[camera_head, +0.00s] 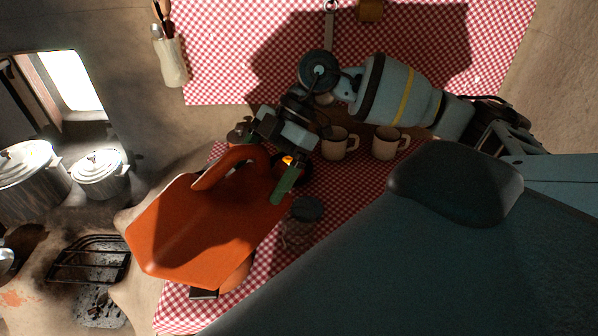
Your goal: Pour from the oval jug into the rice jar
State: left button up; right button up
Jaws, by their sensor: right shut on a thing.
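The orange oval jug (205,225) is in the middle left of the head view. It is tilted, with its broad face turned toward the camera and its handle (228,160) at the top. My right gripper (268,160) is shut on the jug by the handle side; the exact contact is partly hidden. A glass jar with a dark lid (303,222), possibly the rice jar, stands on the checked cloth just right of the jug. What lies under the jug is mostly hidden, and no pouring stream shows. My left gripper is not in view.
Two beige mugs (338,145) stand behind the jar on the red checked cloth (265,275). At the left are lidded metal pots (100,172) and a black grate (90,260) on the mud hearth. A utensil holder (171,62) hangs on the wall.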

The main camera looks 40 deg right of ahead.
jog(key=shift+w+a+f, duration=0.1)
jog(key=shift+a+f, duration=0.05)
jog(key=shift+d+f, duration=0.1)
jog(key=shift+d, duration=0.15)
jog(key=shift+a+f, duration=0.1)
jog(key=shift+a, duration=0.05)
